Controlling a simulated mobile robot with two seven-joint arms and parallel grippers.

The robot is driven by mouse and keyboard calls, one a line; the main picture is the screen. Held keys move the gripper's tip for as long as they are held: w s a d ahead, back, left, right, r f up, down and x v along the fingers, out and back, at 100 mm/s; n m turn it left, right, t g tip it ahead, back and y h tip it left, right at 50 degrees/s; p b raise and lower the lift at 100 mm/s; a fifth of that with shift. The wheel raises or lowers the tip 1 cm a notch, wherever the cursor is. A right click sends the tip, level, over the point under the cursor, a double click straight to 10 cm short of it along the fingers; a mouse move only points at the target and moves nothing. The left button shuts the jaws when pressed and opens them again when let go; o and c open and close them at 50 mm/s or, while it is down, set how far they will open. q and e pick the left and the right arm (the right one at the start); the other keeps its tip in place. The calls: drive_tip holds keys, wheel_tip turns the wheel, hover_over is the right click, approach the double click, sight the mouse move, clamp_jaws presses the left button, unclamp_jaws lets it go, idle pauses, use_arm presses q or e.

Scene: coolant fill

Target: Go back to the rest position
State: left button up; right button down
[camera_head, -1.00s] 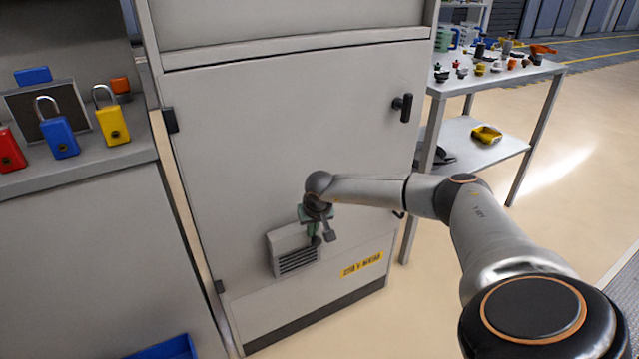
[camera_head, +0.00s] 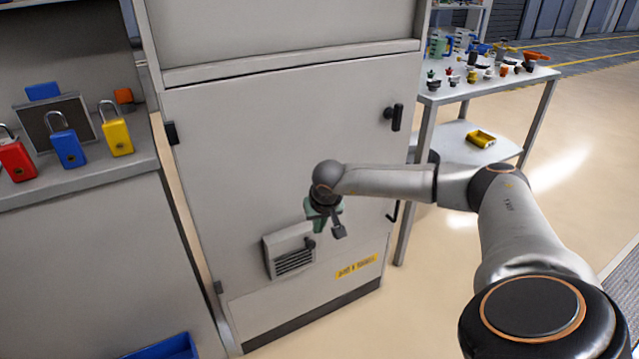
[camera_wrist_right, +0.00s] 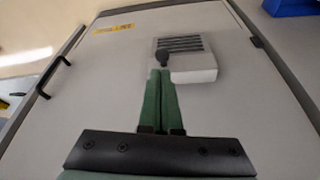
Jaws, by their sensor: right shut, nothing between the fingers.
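My right gripper (camera_head: 318,226) is in front of the lower part of a tall grey cabinet (camera_head: 230,150) in the head view. Its green fingers (camera_wrist_right: 160,100) are shut together and empty in the right wrist view. The vent box (camera_head: 290,252) with dark slats is on the cabinet door just below and left of the fingers in the head view, and it also shows in the right wrist view (camera_wrist_right: 192,62). A small dark knob (camera_wrist_right: 164,56) lies close to the fingertips in that view. I cannot tell the exact gap. My left gripper is out of view.
A shelf at left holds a red padlock (camera_head: 17,160), a blue padlock (camera_head: 68,148) and a yellow padlock (camera_head: 116,137). A table (camera_head: 520,80) with several small parts stands at the right behind my arm. A blue bin (camera_head: 165,348) is low at left. Open floor lies right.

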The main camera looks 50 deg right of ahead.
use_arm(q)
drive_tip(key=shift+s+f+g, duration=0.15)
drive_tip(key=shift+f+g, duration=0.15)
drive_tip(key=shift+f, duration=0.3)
use_arm(e)
drive_tip(key=shift+s+r, duration=0.15)
drive_tip(key=shift+r, duration=0.2)
drive_tip(key=shift+a, duration=0.15)
